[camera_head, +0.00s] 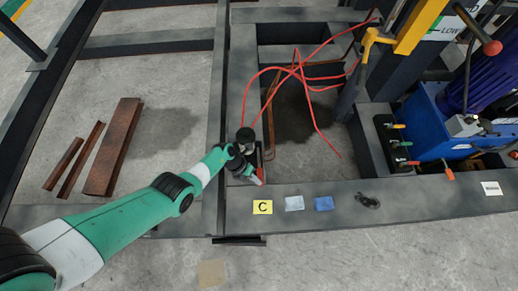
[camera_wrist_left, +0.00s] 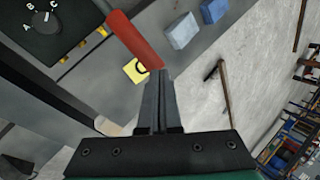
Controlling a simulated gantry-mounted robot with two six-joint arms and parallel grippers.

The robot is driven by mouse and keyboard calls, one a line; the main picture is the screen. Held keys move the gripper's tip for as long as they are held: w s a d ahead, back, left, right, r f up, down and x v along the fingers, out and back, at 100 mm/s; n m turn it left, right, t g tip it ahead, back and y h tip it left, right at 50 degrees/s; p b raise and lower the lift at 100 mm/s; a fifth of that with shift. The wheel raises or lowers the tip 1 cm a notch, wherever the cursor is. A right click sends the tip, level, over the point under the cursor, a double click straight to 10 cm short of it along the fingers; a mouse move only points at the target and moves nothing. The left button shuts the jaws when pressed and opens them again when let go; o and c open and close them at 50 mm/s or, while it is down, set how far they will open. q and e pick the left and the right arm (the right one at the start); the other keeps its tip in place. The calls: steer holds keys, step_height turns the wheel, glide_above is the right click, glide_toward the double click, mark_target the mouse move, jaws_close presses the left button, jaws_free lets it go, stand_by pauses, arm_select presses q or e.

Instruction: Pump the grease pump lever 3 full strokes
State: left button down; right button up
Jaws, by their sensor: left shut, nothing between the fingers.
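The grease pump lever shows in the left wrist view as a red handle (camera_wrist_left: 134,38), just ahead of my left gripper (camera_wrist_left: 158,75). In that view the gripper's two fingers are together with nothing between them, and their tips are close to the handle's near end. I cannot tell whether they touch it. In the head view a bit of red handle (camera_head: 261,175) shows beside my left gripper (camera_head: 253,177), by a dark pump body (camera_head: 245,135). My wrist hides part of the pump. A dark selector dial (camera_wrist_left: 46,32) marked A, B, C shows in the wrist view. My right gripper is not in view.
On the frame's front beam lie a yellow C card (camera_head: 262,207), a grey block (camera_head: 294,203), a blue block (camera_head: 323,204) and a black coil (camera_head: 368,201). Red hoses (camera_head: 300,72) loop behind the pump. Rusty steel bars (camera_head: 114,147) lie at left. A blue machine (camera_head: 432,122) stands right.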

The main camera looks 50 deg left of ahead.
arm_select(q)
steer(key=shift+s+d+f+b, duration=0.2)
steer(key=shift+f+b, duration=0.15)
steer(key=shift+f, duration=0.3)
steer(key=shift+s+d+f+b, duration=0.2)
steer(key=shift+f+b, duration=0.25)
steer(key=shift+f, duration=0.2)
steer(key=w+a+r+p, duration=0.2)
steer(key=r, duration=0.3)
steer(key=w+a+r+p, duration=0.2)
steer(key=a+r, duration=0.1)
steer(key=r, duration=0.2)
steer(key=shift+w+r, duration=0.3)
steer(key=shift+w, duration=0.05)
stand_by(0.7)
